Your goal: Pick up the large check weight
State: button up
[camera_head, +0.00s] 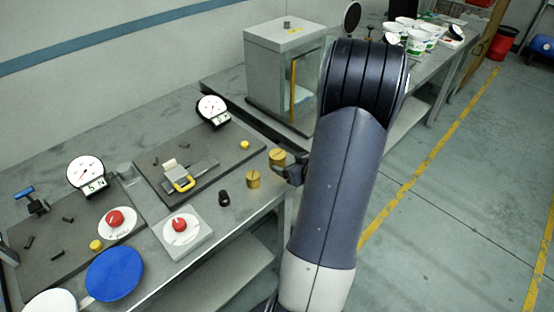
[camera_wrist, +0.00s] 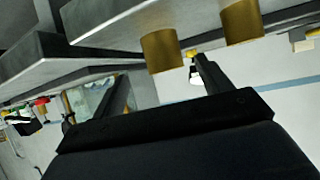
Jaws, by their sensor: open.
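Two brass cylindrical check weights stand upright near the front edge of the grey bench. The larger-looking one (camera_head: 277,157) is farther back, with my gripper (camera_head: 291,171) close at its right and partly over it. The smaller-looking one (camera_head: 253,179) stands nearer, to its left. In the wrist view, which is upside down, the large weight (camera_wrist: 161,50) lies ahead between the two fingers of my gripper (camera_wrist: 160,72), and the other weight (camera_wrist: 241,22) is to the right. My gripper is open and empty. Whether it touches the large weight cannot be told.
A small black object (camera_head: 224,198) stands left of the weights. A dark mat (camera_head: 215,140) with a dial gauge (camera_head: 213,110) lies behind them. A grey glass-fronted cabinet (camera_head: 272,75) stands farther back. The bench's front edge runs beneath my arm.

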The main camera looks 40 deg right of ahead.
aim_at(278, 158)
jog(key=shift+a+p+x, duration=0.2)
jog(key=shift+p+x, duration=0.25)
jog(key=shift+x, duration=3.15)
jog(key=shift+r, duration=0.15)
jog(key=shift+c, duration=0.5)
grip_shut()
jog(key=shift+w+r, duration=0.1)
